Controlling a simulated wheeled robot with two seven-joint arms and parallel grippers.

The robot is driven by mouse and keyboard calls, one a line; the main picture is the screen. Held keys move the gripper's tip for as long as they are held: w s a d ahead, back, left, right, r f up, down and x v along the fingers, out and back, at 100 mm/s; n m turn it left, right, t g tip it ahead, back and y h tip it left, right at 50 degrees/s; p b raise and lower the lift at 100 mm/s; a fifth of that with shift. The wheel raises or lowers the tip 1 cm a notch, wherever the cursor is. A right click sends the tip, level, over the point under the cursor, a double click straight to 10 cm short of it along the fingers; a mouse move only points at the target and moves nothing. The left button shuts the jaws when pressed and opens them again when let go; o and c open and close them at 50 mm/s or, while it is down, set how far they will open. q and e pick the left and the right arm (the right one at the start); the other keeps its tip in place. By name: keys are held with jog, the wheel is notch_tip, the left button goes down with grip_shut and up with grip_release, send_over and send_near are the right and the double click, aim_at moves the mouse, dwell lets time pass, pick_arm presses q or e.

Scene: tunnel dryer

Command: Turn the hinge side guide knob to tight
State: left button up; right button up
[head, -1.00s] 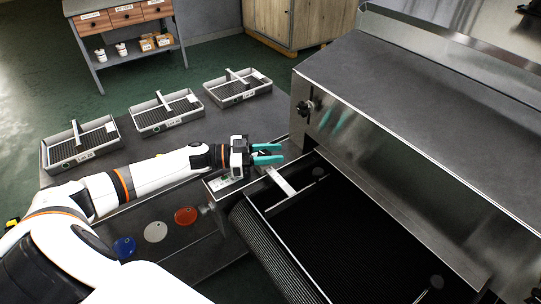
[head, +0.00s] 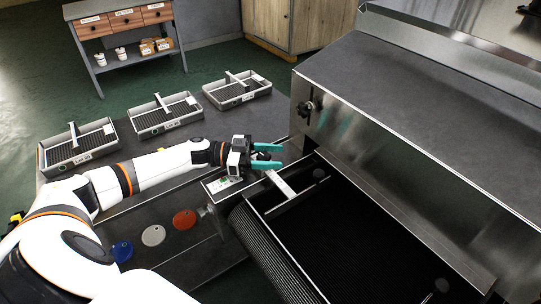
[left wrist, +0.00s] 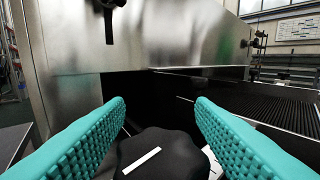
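My left gripper (head: 273,156) is open, its two teal fingers spread and pointing right, beside the dryer's belt inlet. In the left wrist view, a black lobed knob (left wrist: 165,152) with a white line mark shows low in the gap between the open fingers (left wrist: 160,115). The line slants slightly up to the right. I cannot tell whether the fingers touch the knob. My right gripper is out of view.
The steel hood (head: 420,120) rises just beyond the gripper, with a black knob (head: 307,107) on its side. The dark belt (head: 350,240) lies to the right. Red (head: 184,219), white (head: 153,235) and blue (head: 121,251) discs lie below my arm. A grey tray (head: 166,128) is among those behind it.

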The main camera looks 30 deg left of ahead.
pick_arm(q)
jog(key=shift+a, duration=0.1)
jog(key=v, duration=1.1)
jog(key=shift+s+a, duration=0.2)
jog(key=shift+a, duration=0.15)
